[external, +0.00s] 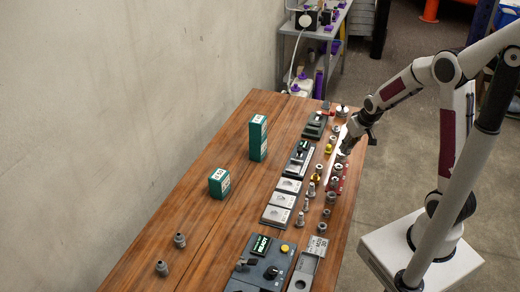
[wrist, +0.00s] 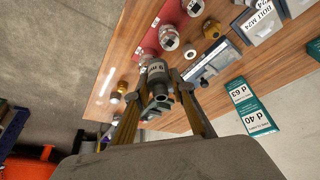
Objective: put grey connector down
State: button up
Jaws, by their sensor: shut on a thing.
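In the external view my gripper (external: 350,146) is over the right side of the wooden table (external: 205,190), above the rows of fittings. The connector is too small and too covered to make out there. I cannot tell whether it touches the table.
Several loose fittings (external: 326,213) stand along the table's right edge, close to my gripper. Grey trays (external: 276,214) and a dark device (external: 262,266) lie left of them. Two green boxes (external: 258,138) (external: 219,183) stand farther left. The table's left part is mostly clear.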

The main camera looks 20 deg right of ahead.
jog(key=w+a+n+y, duration=0.15)
jog(key=w+a, duration=0.25)
jog(key=a, duration=0.6)
jog(key=w+a+n, duration=0.2)
jog(key=w+a, duration=0.3)
jog(key=a, duration=0.5)
jog(key=w+a+n+y, duration=0.1)
jog(key=w+a, duration=0.3)
jog(key=a, duration=0.6)
jog(key=s+a+n, duration=0.1)
jog(key=a, duration=0.5)
jog(key=s+a+n, duration=0.1)
jog(key=a, duration=0.5)
jog(key=s+a+n+g, duration=0.1)
jog(key=a, duration=0.5)
jog(key=shift+s+a+f, duration=0.15)
jog(key=shift+a+f, duration=0.05)
jog(key=shift+f, duration=0.05)
jog(key=s+a+n, duration=0.1)
jog(key=s+a, duration=0.3)
jog(key=a, duration=0.3)
jog(key=s+a+f+n+y, duration=0.1)
jog(key=s+a, duration=0.4)
jog(key=a, duration=0.3)
jog(key=shift+f, duration=0.25)
jog(key=shift+s+f, duration=0.1)
jog(key=shift+f, duration=2.4)
jog(key=shift+f+g, duration=0.1)
jog(key=shift+g, duration=0.2)
